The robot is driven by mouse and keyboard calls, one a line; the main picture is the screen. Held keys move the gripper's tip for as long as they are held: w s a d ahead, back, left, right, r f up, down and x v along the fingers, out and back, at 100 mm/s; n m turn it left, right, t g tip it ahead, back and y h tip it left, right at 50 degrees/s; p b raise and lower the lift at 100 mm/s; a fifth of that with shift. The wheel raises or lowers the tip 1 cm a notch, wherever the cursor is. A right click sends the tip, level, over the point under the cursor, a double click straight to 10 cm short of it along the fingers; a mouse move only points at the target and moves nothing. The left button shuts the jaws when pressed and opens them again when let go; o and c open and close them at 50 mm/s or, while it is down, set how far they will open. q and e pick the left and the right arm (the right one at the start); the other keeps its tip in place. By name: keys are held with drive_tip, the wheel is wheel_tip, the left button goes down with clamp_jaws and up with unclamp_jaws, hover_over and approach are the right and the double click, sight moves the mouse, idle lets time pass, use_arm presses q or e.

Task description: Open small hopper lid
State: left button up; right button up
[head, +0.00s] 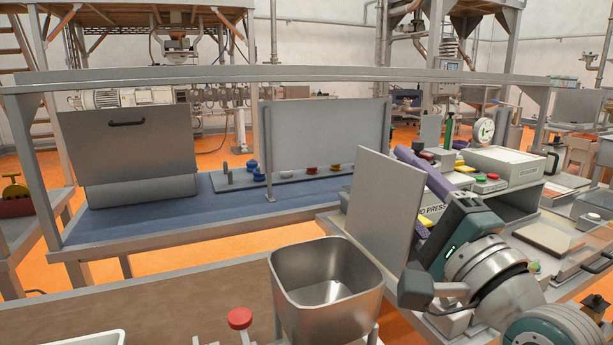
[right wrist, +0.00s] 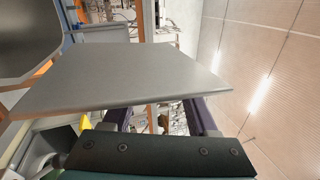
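The small hopper (head: 326,285) is an open metal bin at the bottom centre of the head view. Its inside is visible and empty. Its lid (head: 384,208) is a flat grey plate standing nearly upright at the hopper's right side; it also fills much of the right wrist view (right wrist: 125,78). My right gripper (head: 428,188) is on the lid's right side, away from the hopper. Its purple fingers are spread apart, and the lid partly hides them. I cannot tell whether they touch the lid. My left gripper is not in view.
A red knob (head: 240,318) stands left of the hopper. A bench with a blue top (head: 160,228) and an overhead frame lies behind. Boxes with coloured buttons (head: 503,162) crowd the right, close to my right arm. The brown surface (head: 150,300) at left is mostly clear.

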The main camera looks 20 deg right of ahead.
drive_tip(key=b+v, duration=0.2)
drive_tip(key=v, duration=0.8)
idle(0.5)
